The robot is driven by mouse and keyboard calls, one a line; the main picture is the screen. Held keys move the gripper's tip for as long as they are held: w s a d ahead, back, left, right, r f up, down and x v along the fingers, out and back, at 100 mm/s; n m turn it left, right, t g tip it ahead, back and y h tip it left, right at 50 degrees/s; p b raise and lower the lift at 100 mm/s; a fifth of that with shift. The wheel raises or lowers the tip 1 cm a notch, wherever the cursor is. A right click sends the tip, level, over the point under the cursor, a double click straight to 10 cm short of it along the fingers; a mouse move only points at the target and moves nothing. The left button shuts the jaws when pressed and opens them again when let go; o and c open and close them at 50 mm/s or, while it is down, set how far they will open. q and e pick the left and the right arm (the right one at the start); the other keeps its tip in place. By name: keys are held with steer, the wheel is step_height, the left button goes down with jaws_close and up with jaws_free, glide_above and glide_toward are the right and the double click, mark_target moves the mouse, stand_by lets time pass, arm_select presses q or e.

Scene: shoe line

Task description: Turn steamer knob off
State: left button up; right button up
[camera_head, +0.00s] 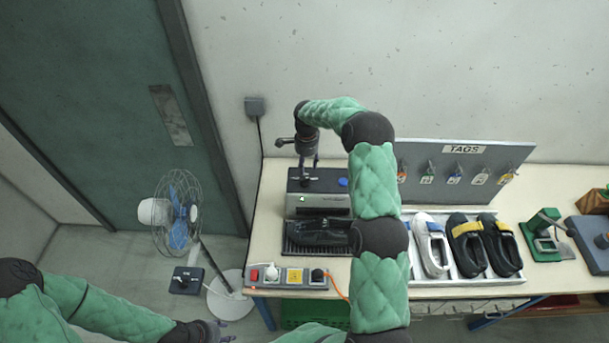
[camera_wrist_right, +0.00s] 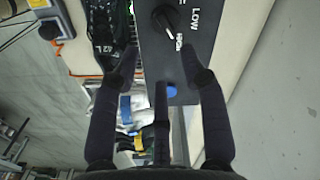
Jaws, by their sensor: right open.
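The steamer (camera_head: 320,207) is a dark box with a silver front at the left end of the bench. Its black top panel fills the upper middle of the right wrist view (camera_wrist_right: 195,62). The black knob (camera_wrist_right: 172,22) there has a white pointer line towards the word HIGH, with LOW beside it. A blue button (camera_wrist_right: 172,90) sits on the same panel. My right gripper (camera_head: 308,170) is over the panel, fingers pointing down; in the wrist view it is open (camera_wrist_right: 163,80), its fingers apart from the knob. My left gripper (camera_head: 222,331) is low at the left, away from the bench; its opening is unclear.
A dark shoe (camera_head: 322,236) lies on the rack before the steamer. A power strip (camera_head: 290,276) lies at the bench's front edge. A white tray (camera_head: 465,281) of shoes and the TAGS board (camera_head: 462,172) stand right. A fan (camera_head: 180,215) stands left on the floor.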

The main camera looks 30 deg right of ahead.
mark_target(305, 179)
steer(key=f, duration=0.2)
steer(key=f+p, duration=0.1)
steer(key=f, duration=0.1)
steer(key=w+f, duration=0.1)
steer(key=f, duration=0.1)
steer(key=shift+f, duration=0.3)
steer(key=shift+s+f+p, duration=0.25)
steer(key=shift+f+p, duration=0.15)
steer(key=shift+f, duration=0.3)
steer(key=shift+w+f, duration=0.15)
steer(key=shift+f, duration=0.3)
arm_select(q)
steer(key=shift+w+r, duration=0.25)
steer(key=shift+r, duration=0.25)
steer(key=shift+w+r, duration=0.2)
steer(key=shift+r, duration=0.25)
arm_select(e)
jaws_close()
